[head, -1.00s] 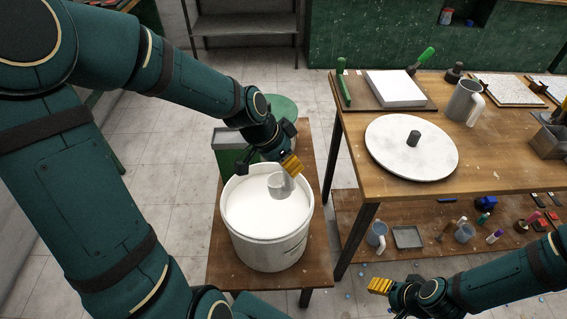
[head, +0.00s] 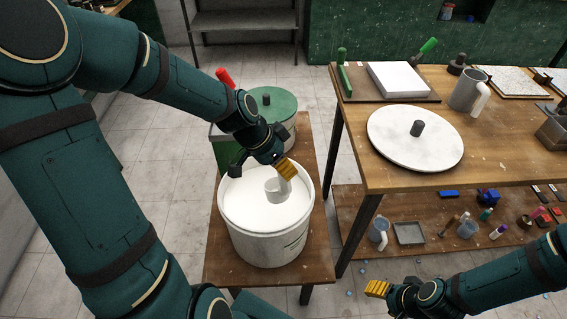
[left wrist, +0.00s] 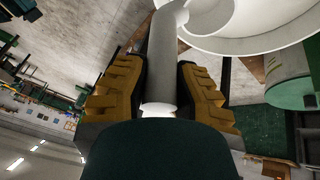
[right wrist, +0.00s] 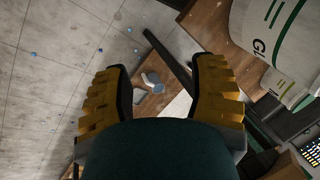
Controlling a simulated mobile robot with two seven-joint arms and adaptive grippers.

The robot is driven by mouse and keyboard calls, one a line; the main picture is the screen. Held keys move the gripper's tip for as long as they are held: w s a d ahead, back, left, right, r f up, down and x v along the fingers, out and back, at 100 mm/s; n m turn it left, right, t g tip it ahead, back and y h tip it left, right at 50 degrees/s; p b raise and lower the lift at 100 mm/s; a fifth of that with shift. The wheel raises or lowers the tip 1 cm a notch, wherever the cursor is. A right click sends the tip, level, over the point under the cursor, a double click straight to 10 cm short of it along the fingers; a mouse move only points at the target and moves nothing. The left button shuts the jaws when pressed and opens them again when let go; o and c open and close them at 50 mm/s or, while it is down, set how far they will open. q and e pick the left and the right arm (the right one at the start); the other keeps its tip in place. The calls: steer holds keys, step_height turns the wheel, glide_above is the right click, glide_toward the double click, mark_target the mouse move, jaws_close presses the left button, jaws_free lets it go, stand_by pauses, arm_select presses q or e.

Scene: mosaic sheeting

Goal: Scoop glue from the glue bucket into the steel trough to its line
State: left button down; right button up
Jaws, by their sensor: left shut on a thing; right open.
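The glue bucket (head: 262,244) is a white tub full of white glue (head: 246,200), standing on a low wooden bench. A grey metal box (head: 553,135) at the table's right edge, cut off by the picture, may be the steel trough. My right gripper (head: 377,289) is open and empty, low in front of the table.
A green-lidded bucket (head: 270,103) stands behind the glue bucket. The table holds a round white disc (head: 395,145), a grey mug (head: 466,92) and a white slab (head: 398,84). Its lower shelf (head: 350,205) carries a small tray and several small items.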

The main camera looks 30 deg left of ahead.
mark_target(283, 186)
arm_select(q)
step_height(283, 186, down, 3)
steer(key=shift+f+b, duration=0.2)
steer(key=shift+b, duration=0.9)
step_height(283, 186, down, 4)
steer(key=b, duration=0.4)
steer(key=shift+f, duration=0.25)
arm_select(e)
step_height(283, 186, down, 7)
steer(key=w, duration=0.1)
steer(key=shift+r, duration=0.15)
arm_select(q)
steer(key=shift+r, duration=0.1)
arm_select(e)
steer(key=shift+d+r, duration=0.1)
arm_select(q)
steer(key=shift+y, duration=0.6)
steer(key=shift+r+p, duration=1.8)
steer(key=shift+r, duration=0.55)
steer(key=shift+r+m+t+y+p, duration=0.35)
steer(key=shift+r+p, duration=0.45)
steer(key=shift+r, duration=0.75)
steer(key=shift+r+y, duration=0.35)
steer(key=shift+r, duration=0.95)
steer(key=shift+r+t+y+p, duration=0.25)
steer(key=shift+r+y+p, duration=0.05)
steer(key=shift+r, duration=0.95)
arm_select(e)
steer(key=shift+r, duration=2.8)
